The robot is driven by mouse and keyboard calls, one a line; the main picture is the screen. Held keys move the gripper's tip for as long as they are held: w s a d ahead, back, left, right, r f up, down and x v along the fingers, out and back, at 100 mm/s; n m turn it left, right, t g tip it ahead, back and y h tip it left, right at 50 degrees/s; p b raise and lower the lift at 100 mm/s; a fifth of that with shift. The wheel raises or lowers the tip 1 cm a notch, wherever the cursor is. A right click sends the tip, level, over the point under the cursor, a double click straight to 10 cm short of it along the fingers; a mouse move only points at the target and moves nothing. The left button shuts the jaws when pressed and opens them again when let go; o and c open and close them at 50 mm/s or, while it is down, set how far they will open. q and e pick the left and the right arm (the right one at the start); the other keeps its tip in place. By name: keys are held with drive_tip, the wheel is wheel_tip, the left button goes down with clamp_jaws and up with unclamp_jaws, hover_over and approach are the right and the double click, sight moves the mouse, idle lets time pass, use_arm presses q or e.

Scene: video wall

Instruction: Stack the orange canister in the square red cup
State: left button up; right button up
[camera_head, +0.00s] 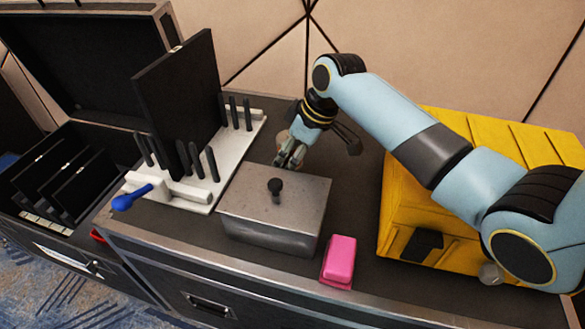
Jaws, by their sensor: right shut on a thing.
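My right arm comes in from the right, and its gripper (291,152) points down at the back of the dark table, just behind a grey metal box. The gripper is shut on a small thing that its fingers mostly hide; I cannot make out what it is. A pale round shape (282,136) shows just behind the fingers. I see no orange canister and no square red cup that I can make out. My left gripper is not in view.
The lidded grey box (275,215) has a black knob. A pink block (340,260) lies to its right, near the front edge. A yellow case (395,215) stands right. A white rack (225,155) with black panel and pegs, a blue-handled tool (130,198) and an open black case (75,130) are left.

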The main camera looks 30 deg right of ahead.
wheel_tip(320, 180, down, 4)
drive_tip(key=shift+r+b, duration=0.25)
drive_tip(key=shift+b, duration=0.1)
drive_tip(key=shift+f, duration=0.1)
drive_tip(key=o, duration=1)
